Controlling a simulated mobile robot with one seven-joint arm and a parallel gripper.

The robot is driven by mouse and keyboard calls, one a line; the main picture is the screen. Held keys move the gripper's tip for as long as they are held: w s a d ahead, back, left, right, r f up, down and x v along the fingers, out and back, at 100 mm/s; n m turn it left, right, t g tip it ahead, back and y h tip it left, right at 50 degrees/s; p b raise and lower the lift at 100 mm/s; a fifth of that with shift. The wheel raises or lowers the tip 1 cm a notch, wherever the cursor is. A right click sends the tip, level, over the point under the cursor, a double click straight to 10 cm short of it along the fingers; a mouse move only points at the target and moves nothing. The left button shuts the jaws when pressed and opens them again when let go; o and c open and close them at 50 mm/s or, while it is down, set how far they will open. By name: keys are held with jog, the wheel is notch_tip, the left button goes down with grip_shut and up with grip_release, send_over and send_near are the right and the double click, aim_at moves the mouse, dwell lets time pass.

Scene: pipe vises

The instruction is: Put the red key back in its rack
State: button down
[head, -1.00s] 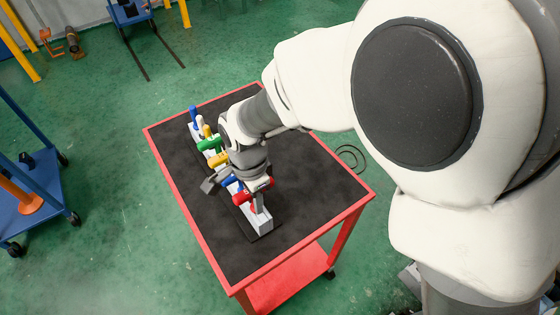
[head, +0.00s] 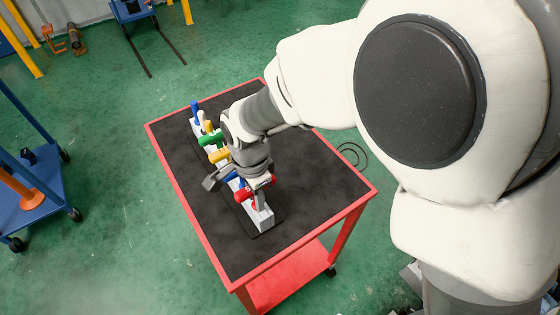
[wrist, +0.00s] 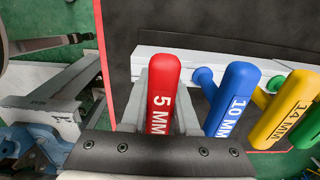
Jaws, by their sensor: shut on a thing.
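The red key (wrist: 161,95), marked 5 MM, stands between the fingers of my gripper (wrist: 160,110) in the wrist view. My gripper is shut on its handle. In the head view the red key (head: 242,195) is at the near end of the pale rack (head: 262,217), under my wrist. The rack also shows in the wrist view (wrist: 145,62), behind the red handle. The red key's shaft is hidden, so I cannot tell whether it is in its hole or above it.
Blue (wrist: 232,95), yellow (wrist: 285,108) and green (wrist: 308,128) keys stand in a row to the right in the wrist view. The rack is on a red trolley (head: 205,243) with a dark mat (head: 315,180), clear on both sides of the rack.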

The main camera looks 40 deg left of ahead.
dwell(0.4)
jog(key=c, duration=0.6)
grip_release()
jog(key=shift+f, duration=0.1)
notch_tip(320, 180, up, 18)
jog(key=p, duration=0.1)
jog(key=shift+f+p, duration=0.25)
jog(key=shift+p, duration=0.05)
jog(key=shift+w, duration=0.1)
